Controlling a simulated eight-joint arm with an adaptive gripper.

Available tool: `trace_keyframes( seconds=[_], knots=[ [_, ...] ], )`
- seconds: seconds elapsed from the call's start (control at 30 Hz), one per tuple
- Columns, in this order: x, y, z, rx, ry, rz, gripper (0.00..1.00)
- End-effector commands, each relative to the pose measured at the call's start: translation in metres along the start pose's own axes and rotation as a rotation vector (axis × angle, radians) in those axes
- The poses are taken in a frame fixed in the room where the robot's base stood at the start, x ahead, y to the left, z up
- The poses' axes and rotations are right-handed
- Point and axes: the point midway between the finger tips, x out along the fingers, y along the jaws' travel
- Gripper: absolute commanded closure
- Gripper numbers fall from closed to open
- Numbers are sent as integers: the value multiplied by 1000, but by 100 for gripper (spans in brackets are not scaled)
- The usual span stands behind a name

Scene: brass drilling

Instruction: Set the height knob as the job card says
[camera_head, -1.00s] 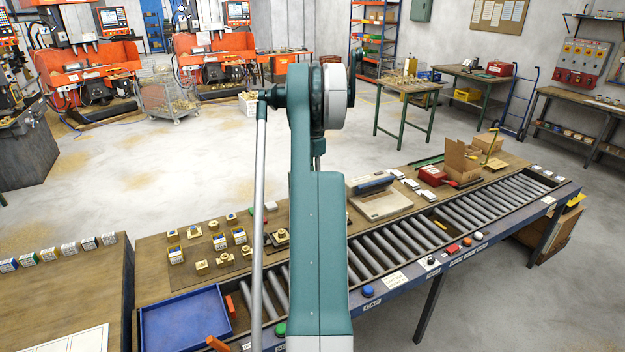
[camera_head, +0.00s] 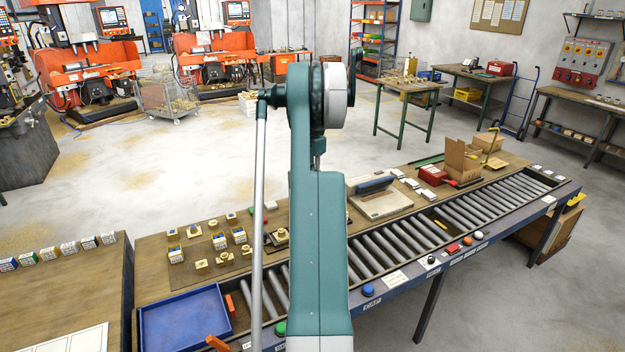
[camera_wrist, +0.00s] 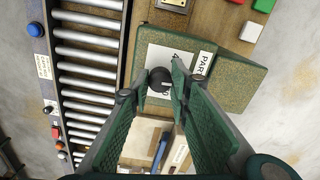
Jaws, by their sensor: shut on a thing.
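In the wrist view a round black knob (camera_wrist: 160,80) with a pale pointer mark sits between the tips of my gripper (camera_wrist: 163,78). The two green-lined fingers are closed on the knob from either side. The knob stands over a white card (camera_wrist: 158,55) with a "4" printed near it. In the head view my arm hides the gripper and the knob. I cannot make out a job card's text.
The roller conveyor (camera_head: 480,212) runs along the bench, with a blue button (camera_head: 368,290) on its front edge. A blue tray (camera_head: 185,318) and several brass parts are at left. A grey-tan plate with a dark handle (camera_head: 378,200) lies right of my arm.

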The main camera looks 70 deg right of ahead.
Motion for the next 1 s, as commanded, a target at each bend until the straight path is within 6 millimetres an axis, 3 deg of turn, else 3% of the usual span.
trace_keyframes(
  seconds=[0.27, 1.0],
  knots=[
    [1, 0, 0, -168, 1, -1, 92],
    [0, -1, 0, -827, 1, -1, 92]
  ],
)
